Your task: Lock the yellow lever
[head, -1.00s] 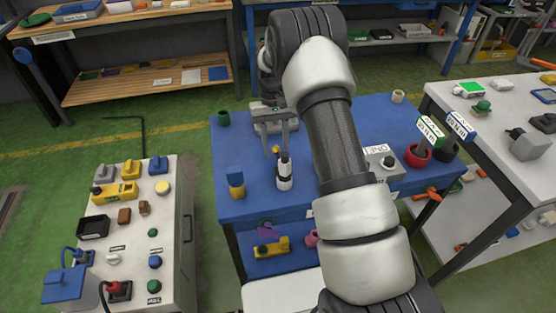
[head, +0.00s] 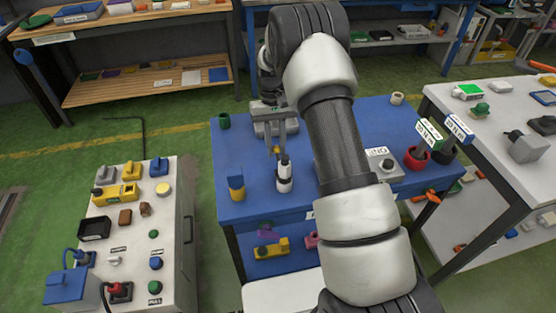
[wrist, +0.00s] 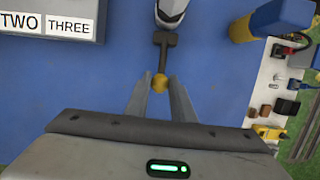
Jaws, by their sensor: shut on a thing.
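The yellow lever shows in the wrist view as a dark stem with a yellow ball knob (wrist: 159,84) at its end. The stem runs from a white and dark upright fixture (head: 284,177) on the blue table. My gripper (wrist: 160,92) is shut on the yellow knob, with one finger on each side of it. In the head view the knob (head: 277,150) shows at the fingertips (head: 276,146), just behind the fixture. The lever's stem is mostly hidden in the head view.
A yellow and blue post (head: 236,186) stands left of the fixture. A grey box (head: 384,164) and red (head: 416,158) and dark cups are at the right. A green cup (head: 224,121) sits at the back left corner. The blue table (head: 245,148) has free room around the fixture.

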